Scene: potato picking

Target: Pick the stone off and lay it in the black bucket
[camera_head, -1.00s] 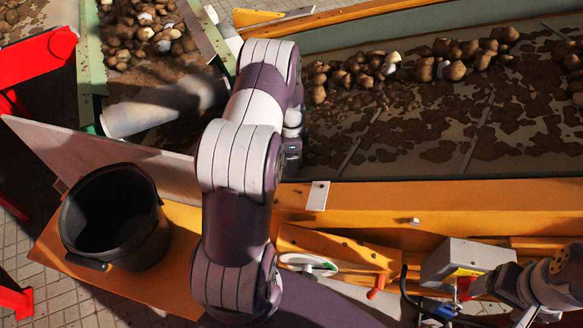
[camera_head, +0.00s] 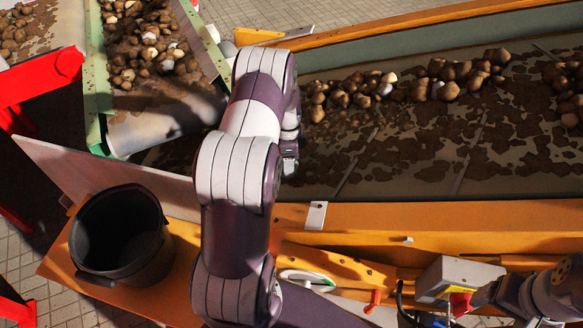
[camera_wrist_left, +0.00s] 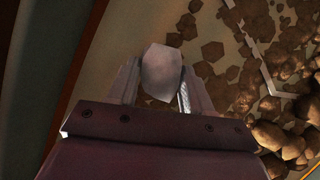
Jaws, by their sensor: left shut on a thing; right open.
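A pale, blocky stone (camera_wrist_left: 161,72) sits between the fingers of my left gripper (camera_wrist_left: 158,88) in the left wrist view. The gripper is shut on it, above the dirty belt (camera_wrist_left: 135,50). In the head view my left arm reaches over the belt's near-left part and hides the fingers and stone. The black bucket (camera_head: 152,262) stands upright at the lower left, left of my arm; its visible inside looks dark and empty. My right gripper (camera_head: 482,298) is low at the right edge, near the grey control box, its fingers hard to make out.
Brown potatoes with a few pale lumps (camera_head: 384,88) lie along the far side of the belt (camera_head: 370,185). An orange rail (camera_head: 430,217) and a slanted board (camera_head: 105,178) stand between belt and bucket. A grey box (camera_head: 458,275) is at the lower right. Red frames flank the left.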

